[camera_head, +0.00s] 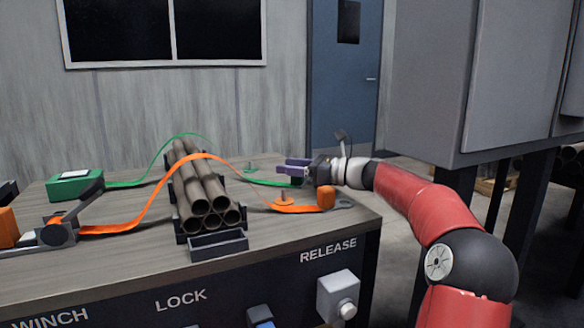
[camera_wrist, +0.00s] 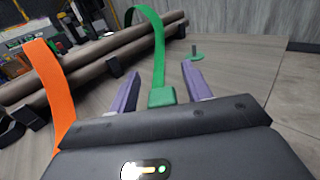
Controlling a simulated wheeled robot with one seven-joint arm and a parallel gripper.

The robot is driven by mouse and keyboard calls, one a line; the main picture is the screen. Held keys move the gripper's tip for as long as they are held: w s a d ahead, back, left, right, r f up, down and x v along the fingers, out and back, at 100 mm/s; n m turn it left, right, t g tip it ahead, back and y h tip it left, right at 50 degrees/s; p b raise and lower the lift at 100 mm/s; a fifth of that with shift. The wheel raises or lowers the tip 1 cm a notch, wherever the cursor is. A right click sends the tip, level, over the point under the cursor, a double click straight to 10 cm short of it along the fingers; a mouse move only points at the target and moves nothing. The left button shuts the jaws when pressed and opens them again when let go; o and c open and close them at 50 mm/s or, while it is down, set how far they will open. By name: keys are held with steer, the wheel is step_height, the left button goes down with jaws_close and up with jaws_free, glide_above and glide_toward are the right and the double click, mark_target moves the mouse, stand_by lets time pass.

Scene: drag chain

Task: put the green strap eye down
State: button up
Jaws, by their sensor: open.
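The green strap eye (camera_wrist: 162,97) is a small green block at the end of the green strap (camera_wrist: 150,25). In the wrist view it sits low between the two purple fingers of my gripper (camera_wrist: 174,72). The fingers stand apart; I cannot tell whether either touches the block. In the head view my gripper (camera_head: 287,166) is over the right part of the bench, and the green strap (camera_head: 262,181) runs to just beneath it. A green peg with a round base (camera_wrist: 196,56) stands on the bench beyond my fingertips.
A stack of pipes (camera_head: 203,190) lies in a dark cradle, with the green and orange straps (camera_head: 135,217) arching over it. An orange block (camera_head: 326,196) stands near the bench's right edge. Bare bench (camera_wrist: 245,65) lies right of the green peg.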

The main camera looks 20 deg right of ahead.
steer(key=v, duration=0.7)
steer(key=shift+s+d, duration=0.1)
steer(key=shift+d, duration=0.1)
